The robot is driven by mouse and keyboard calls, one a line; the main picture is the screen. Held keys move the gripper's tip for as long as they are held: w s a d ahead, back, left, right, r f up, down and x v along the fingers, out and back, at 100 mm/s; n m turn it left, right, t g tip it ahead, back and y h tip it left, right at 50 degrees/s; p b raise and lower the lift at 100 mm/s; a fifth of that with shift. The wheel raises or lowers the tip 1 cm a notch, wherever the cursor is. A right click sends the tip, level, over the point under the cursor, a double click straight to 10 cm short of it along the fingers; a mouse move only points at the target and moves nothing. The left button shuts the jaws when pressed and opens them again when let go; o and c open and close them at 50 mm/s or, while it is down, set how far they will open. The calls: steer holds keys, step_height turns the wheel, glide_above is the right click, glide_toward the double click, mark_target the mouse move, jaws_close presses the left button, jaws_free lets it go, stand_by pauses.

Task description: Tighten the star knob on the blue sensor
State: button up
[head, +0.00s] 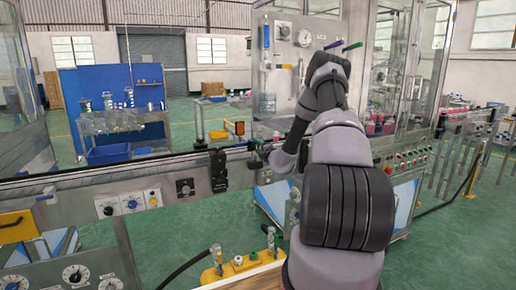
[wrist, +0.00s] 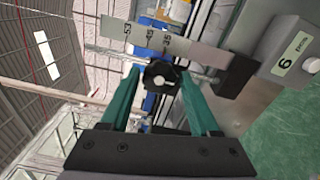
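The black star knob (wrist: 160,76) shows in the wrist view, with a pale centre and a small pale stem. My gripper (wrist: 159,72) has its two green fingers spread, one on each side of the knob. The fingertips are about level with the knob, and small gaps seem to show; I cannot tell whether either finger touches it. Blue patches (wrist: 150,103) show behind and below the knob; I cannot tell whether they are the blue sensor. In the head view my gripper (head: 259,149) is small and dark at the conveyor rail, and the knob is not distinguishable.
A metal scale plate (wrist: 165,43) with printed numbers lies just beyond the knob. A black clamp (wrist: 237,76) and a grey box (wrist: 296,60) marked 6 are at the right. In the head view, a black bracket (head: 218,171) stands on the conveyor left of my gripper.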

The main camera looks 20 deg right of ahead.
steer(key=shift+o, duration=0.6)
steer(key=s, duration=1)
steer(key=shift+s+d, duration=0.15)
steer(key=shift+s, duration=0.25)
